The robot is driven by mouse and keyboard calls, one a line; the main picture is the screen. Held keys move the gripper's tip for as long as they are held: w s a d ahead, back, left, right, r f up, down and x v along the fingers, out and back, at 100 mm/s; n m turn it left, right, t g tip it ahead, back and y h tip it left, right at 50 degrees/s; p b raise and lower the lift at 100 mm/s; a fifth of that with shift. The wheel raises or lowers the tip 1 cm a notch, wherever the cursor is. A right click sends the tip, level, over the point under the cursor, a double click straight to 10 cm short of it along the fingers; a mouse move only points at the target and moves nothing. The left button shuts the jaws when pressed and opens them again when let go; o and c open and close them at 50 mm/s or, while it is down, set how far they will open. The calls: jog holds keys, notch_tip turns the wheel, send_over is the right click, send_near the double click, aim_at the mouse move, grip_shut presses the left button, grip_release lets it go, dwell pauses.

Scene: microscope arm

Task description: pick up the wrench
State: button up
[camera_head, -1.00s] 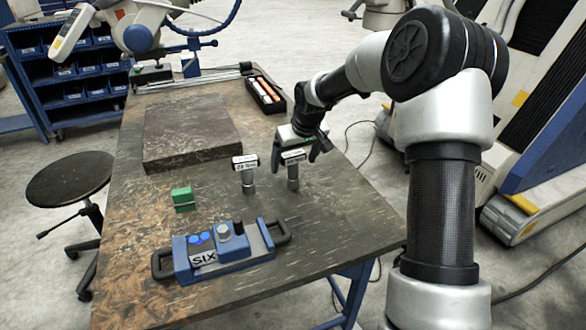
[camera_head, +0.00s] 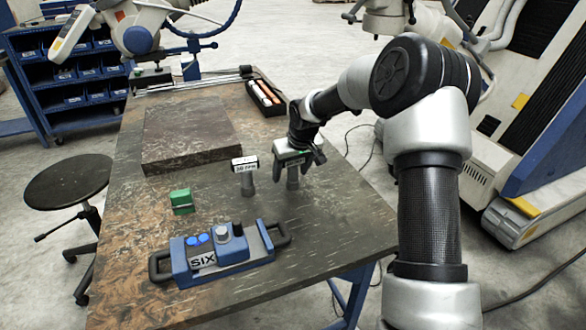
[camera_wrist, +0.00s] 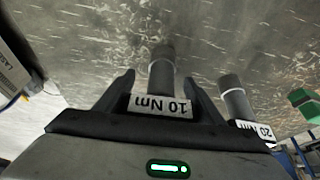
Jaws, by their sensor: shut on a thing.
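A short wrench with a grey cylindrical shaft and a white label reading 10 Nm (camera_wrist: 160,104) is between the fingers of my gripper (camera_wrist: 160,88) in the wrist view. In the head view, my gripper (camera_head: 297,168) is over the top of this wrench and shut on it. The wrench's shaft (camera_head: 293,181) shows below the fingers, upright at the tabletop, and its label is hidden there. A second similar wrench, labelled 20 Nm in the wrist view (camera_wrist: 234,98), stands upright just left of it in the head view (camera_head: 247,178).
The table's right edge lies close to my gripper. A stool (camera_head: 70,182) stands at left.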

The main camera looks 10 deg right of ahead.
notch_tip(320, 180, up, 9)
jog(key=shift+f+p, duration=0.1)
jog(key=shift+p, duration=0.95)
jog(key=shift+s+a+r+n+p, duration=0.25)
jog(key=shift+a+r+p, duration=0.1)
jog(key=shift+r+p, duration=0.1)
jog(key=shift+s+a+r+n+p, duration=0.2)
jog(key=shift+a+r+n+p, duration=0.1)
jog(key=shift+r, duration=0.1)
jog(key=s+a+r+n+g+y+p, duration=0.1)
jog(key=s+a+r+n+g+p, duration=0.1)
jog(key=s+a+n+p, duration=0.6)
jog(key=s+a+r+n+g+y+p, duration=0.2)
jog(key=s+a+n+p, duration=0.6)
jog(key=s, duration=0.7)
jog(key=a+r+n+g, duration=0.1)
jog(key=a+n+g, duration=0.1)
jog(key=a, duration=0.1)
jog(key=shift+s+a+r+n, duration=0.25)
jog(key=shift+s+n, duration=0.1)
jog(key=shift+f+b, duration=1.95)
jog(key=shift+f, duration=0.55)
jog(key=shift+f+b, duration=1.05)
jog(key=shift+f, duration=0.55)
